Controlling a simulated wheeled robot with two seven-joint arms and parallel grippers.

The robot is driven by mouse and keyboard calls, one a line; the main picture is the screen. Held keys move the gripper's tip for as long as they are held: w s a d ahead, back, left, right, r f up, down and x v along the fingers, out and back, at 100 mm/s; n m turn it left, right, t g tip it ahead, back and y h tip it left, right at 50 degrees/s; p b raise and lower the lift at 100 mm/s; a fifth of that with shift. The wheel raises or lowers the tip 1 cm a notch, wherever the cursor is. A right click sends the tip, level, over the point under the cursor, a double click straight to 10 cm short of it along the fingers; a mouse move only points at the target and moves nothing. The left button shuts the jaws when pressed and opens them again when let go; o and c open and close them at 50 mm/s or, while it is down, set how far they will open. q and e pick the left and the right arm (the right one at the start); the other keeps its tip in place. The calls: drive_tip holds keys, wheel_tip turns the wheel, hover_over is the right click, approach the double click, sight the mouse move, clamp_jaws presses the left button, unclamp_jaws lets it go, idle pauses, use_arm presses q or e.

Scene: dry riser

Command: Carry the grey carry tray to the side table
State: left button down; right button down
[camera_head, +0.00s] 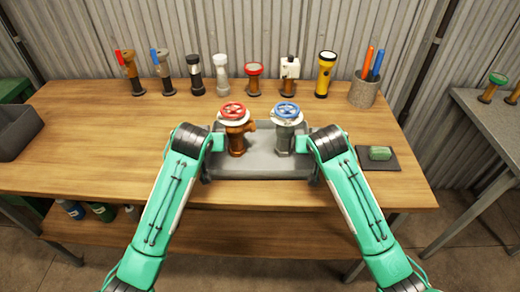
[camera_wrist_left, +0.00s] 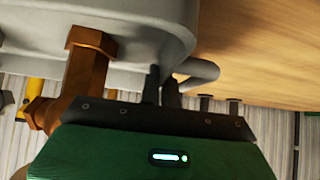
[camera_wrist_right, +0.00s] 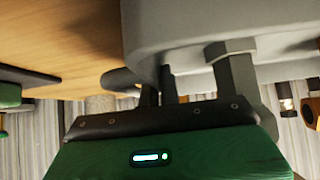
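The grey carry tray (camera_head: 262,166) is at the front middle of the wooden workbench. On it stand a copper valve with a red handwheel (camera_head: 234,115) and a grey valve with a blue handwheel (camera_head: 287,112), both upright. My left gripper (camera_wrist_left: 161,90) is at the tray's left end, its fingers close together on the handle (camera_wrist_left: 203,75). My right gripper (camera_wrist_right: 158,90) is likewise closed on the right handle (camera_wrist_right: 120,79). The forearms partly hide both handles in the head view. I cannot tell whether the tray touches the bench. The side table (camera_head: 492,125) is at the far right.
Several fittings, a yellow flashlight (camera_head: 325,75) and a pen cup (camera_head: 364,90) line the bench's back. A green block (camera_head: 380,153) on a dark pad lies right of the tray. A dark bin (camera_head: 15,133) is at left. Green-wheel valves (camera_head: 494,83) stand on the side table's back; its front is clear.

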use_arm(q)
drive_tip(key=shift+w+r, duration=0.1)
drive_tip(key=shift+r, duration=0.2)
use_arm(e)
drive_tip(key=shift+w+r, duration=0.1)
drive_tip(key=shift+r, duration=0.15)
